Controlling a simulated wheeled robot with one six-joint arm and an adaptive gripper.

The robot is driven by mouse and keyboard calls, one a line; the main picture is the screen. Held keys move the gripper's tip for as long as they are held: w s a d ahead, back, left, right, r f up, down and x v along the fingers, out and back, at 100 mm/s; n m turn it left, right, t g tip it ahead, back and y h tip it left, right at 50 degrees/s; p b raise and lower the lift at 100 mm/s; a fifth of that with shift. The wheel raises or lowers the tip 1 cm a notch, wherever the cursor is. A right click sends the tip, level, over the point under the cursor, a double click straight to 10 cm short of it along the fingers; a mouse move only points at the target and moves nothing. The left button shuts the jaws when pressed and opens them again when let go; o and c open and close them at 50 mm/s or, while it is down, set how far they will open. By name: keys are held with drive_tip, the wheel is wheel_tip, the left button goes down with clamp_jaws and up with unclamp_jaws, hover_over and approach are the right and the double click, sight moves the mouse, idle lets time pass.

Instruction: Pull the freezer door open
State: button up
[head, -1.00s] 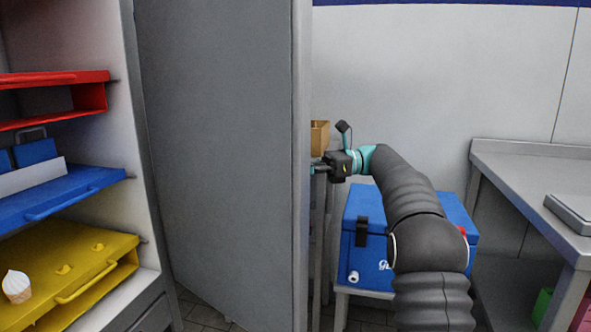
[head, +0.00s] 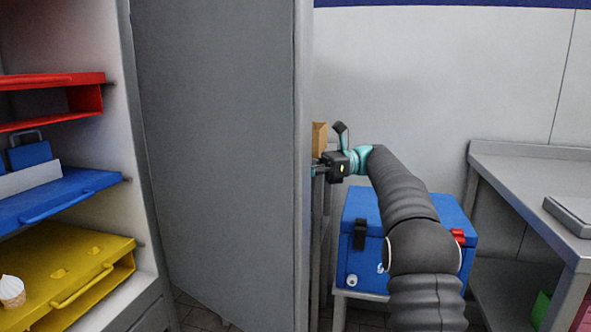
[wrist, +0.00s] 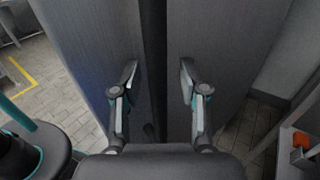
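The grey freezer door (head: 215,150) stands swung wide open in the head view, its free edge (head: 303,150) toward the middle. The freezer's inside shows at the left. My gripper (head: 318,168) is at the outer side of the door, just right of that edge; its fingertips are partly hidden there. In the wrist view, my gripper's two fingers (wrist: 158,78) are spread apart, with a dark vertical strip (wrist: 153,60) between two grey panels beyond them. I see nothing clamped between the fingers. The handle cannot be made out clearly.
Red (head: 85,100), blue (head: 100,185) and yellow (head: 85,255) trays sit in the freezer; an ice cream cone (head: 12,290) is on the yellow one. A blue cooler (head: 365,225) stands on a low stand behind my arm. A metal table (head: 530,175) is at the right.

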wheel_tip(320, 180, up, 10)
idle(0.9)
